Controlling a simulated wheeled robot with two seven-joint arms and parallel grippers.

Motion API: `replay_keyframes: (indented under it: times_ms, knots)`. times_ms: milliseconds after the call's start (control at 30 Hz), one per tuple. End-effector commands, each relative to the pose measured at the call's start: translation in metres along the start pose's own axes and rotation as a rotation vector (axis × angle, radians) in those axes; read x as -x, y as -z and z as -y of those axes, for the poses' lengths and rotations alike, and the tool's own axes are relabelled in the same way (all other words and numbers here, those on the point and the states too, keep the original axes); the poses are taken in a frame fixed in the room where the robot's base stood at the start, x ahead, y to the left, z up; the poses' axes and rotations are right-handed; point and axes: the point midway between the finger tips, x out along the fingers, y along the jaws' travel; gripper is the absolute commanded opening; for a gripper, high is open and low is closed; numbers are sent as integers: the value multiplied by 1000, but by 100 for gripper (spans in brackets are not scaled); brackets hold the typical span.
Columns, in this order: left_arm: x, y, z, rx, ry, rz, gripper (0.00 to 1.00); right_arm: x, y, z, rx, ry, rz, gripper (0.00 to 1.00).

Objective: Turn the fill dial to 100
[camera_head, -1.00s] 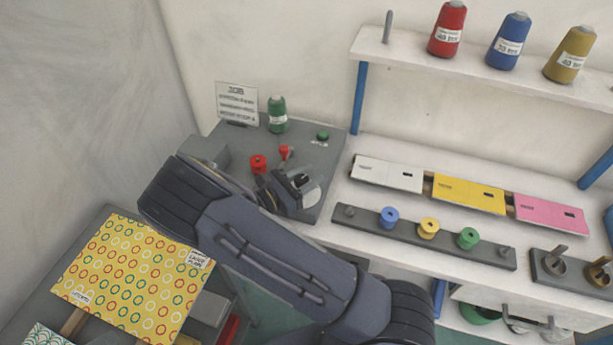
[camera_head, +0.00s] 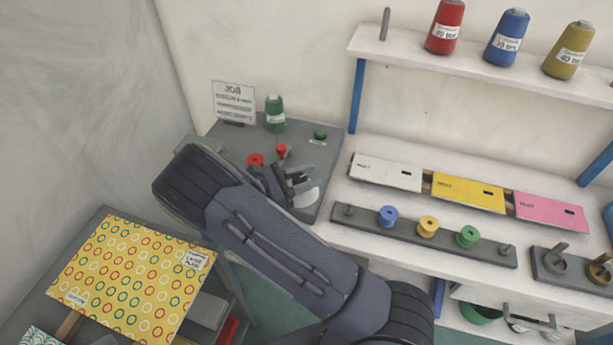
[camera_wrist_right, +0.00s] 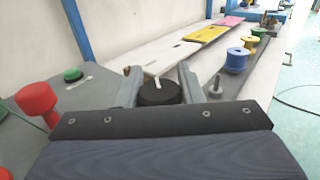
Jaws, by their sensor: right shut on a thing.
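The fill dial (camera_wrist_right: 158,92) is a round black knob with a white pointer line on top. In the right wrist view it sits between the two grey fingers of my right gripper (camera_wrist_right: 158,90), which is shut on its sides. The pointer slants toward the upper left in that view. In the head view my right gripper (camera_head: 287,180) is at the dial on the grey machine top, and the dial is mostly hidden by the fingers. A pale curved scale (camera_head: 307,197) shows beside it; its numbers cannot be read. My left gripper is not in view.
A red knob (camera_head: 255,160), a small red-topped part (camera_head: 282,150), a green button (camera_head: 320,134), a green spool (camera_head: 275,114) and a job sign (camera_head: 234,102) stand near the gripper. A bobbin rack (camera_head: 428,234) is to the right. A patterned yellow panel (camera_head: 130,275) lies at left.

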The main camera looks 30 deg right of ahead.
Motion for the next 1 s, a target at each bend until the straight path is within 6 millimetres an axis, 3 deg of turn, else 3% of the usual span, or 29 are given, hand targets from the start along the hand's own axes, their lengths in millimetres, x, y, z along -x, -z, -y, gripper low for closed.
replay_keyframes:
  times_ms: [33, 200, 533, 1000]
  knots:
    - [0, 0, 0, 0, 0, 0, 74, 0, 1, 0, 1, 0, 0, 37]
    - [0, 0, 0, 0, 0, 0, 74, 0, 0, 0, 1, -1, 0, 56]
    - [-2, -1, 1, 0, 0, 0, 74, 5, 1, 0, -1, -2, 0, 56]
    - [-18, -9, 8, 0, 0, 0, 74, 74, 2, 0, 0, -3, -1, 56]
